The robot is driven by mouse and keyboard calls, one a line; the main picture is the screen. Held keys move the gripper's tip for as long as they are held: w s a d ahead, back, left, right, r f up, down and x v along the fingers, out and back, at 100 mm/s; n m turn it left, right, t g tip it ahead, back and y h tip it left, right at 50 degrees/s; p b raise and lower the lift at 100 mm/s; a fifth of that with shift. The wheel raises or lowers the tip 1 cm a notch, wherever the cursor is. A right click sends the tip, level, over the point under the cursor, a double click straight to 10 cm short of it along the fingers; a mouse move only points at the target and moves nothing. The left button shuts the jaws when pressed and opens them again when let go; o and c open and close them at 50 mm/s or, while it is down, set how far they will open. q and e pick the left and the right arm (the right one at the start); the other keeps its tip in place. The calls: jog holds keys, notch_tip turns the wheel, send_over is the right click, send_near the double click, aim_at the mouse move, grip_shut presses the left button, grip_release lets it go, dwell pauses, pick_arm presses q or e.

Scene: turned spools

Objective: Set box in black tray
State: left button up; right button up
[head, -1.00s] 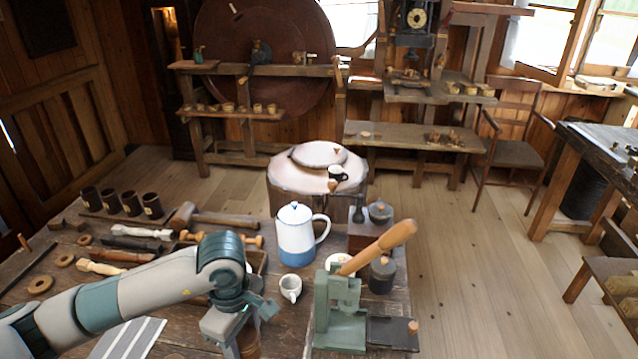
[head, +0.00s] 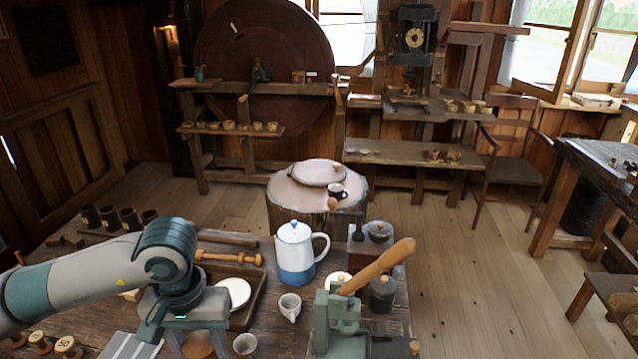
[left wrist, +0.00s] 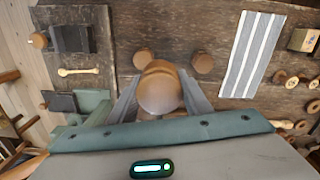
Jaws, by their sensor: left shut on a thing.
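My left gripper (left wrist: 160,98) is shut on a round brown wooden box (left wrist: 160,88), gripped between its two fingers in the left wrist view. In the head view the box (head: 198,346) shows at the bottom edge, below my left gripper. A dark tray (head: 258,300) lies on the table just right of and beyond the gripper; a white round dish (head: 234,293) is in it. My arm covers part of the tray. I cannot tell how high the box is above the table. My right gripper is not in view.
A striped cloth (left wrist: 255,52) and two round wooden pieces (left wrist: 201,62) lie near the gripper.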

pick_arm(q)
jog(key=shift+s+a+r+m, duration=0.1)
jog(key=shift+a+r+m, duration=0.1)
jog(key=shift+m, duration=0.1)
jog(key=s+f, duration=0.4)
jog(key=f, duration=1.1)
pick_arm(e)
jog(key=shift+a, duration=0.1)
pick_arm(q)
jog(key=shift+s, duration=0.1)
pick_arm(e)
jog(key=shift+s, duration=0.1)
